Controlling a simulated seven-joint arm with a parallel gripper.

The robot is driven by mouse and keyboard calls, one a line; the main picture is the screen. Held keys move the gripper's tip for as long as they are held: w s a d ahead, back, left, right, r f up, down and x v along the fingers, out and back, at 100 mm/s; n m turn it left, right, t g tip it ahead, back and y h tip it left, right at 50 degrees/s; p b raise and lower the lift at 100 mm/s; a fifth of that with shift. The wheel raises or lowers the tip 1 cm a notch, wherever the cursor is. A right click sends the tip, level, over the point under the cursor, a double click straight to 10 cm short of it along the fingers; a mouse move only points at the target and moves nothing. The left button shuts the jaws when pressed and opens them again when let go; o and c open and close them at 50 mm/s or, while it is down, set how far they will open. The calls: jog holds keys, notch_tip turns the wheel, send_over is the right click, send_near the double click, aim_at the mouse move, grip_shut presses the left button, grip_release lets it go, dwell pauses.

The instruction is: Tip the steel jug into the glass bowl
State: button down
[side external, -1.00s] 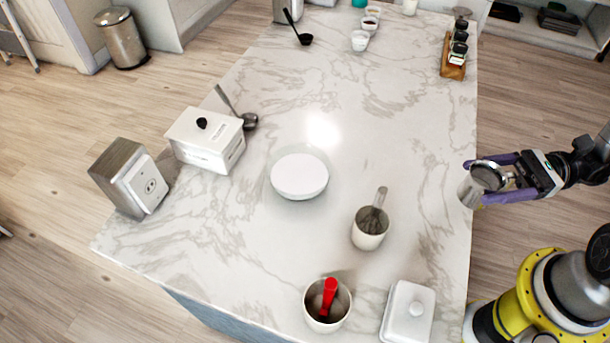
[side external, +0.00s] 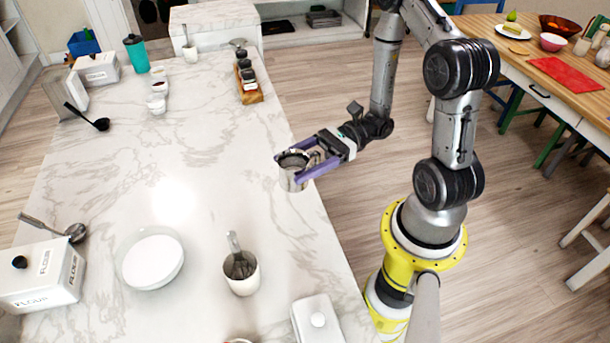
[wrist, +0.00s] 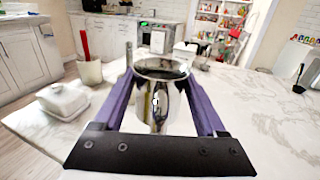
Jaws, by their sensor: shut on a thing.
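The shiny steel jug (side external: 291,180) is held at the right edge of the marble counter; it looks roughly upright. What is inside the jug cannot be seen.
A white lidded dish (side external: 317,323) is at the front edge. A spice rack (side external: 249,93) stands behind. Mid-counter is clear.

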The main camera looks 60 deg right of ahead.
jog(key=w+a+t, duration=0.1)
jog(key=w+a, duration=0.2)
jog(key=w, duration=0.5)
jog(key=w+a, duration=0.3)
jog(key=w, duration=0.5)
jog(key=a+f+g+h, duration=0.1)
jog(key=a+g+h, duration=0.2)
jog(key=a+h, duration=0.2)
jog(key=a+f+n+g+h, duration=0.1)
jog(key=a+g+h, duration=0.1)
jog(key=a+h, duration=0.3)
jog(key=a+f+g+h, duration=0.2)
jog(key=a+g+h, duration=0.1)
jog(key=a+h, duration=0.2)
jog(key=shift+w+a+f+n+g+h, duration=0.1)
jog(key=shift+w+a+n+g+h, duration=0.1)
jog(key=shift+w+n+g+h, duration=0.15)
jog(key=shift+w+a+h, duration=0.1)
jog(key=shift+a+h, duration=0.1)
jog(key=shift+h, duration=0.55)
jog(key=shift+a+r+g+h, duration=0.2)
jog(key=shift+g+h, duration=0.15)
jog(key=shift+h, duration=0.15)
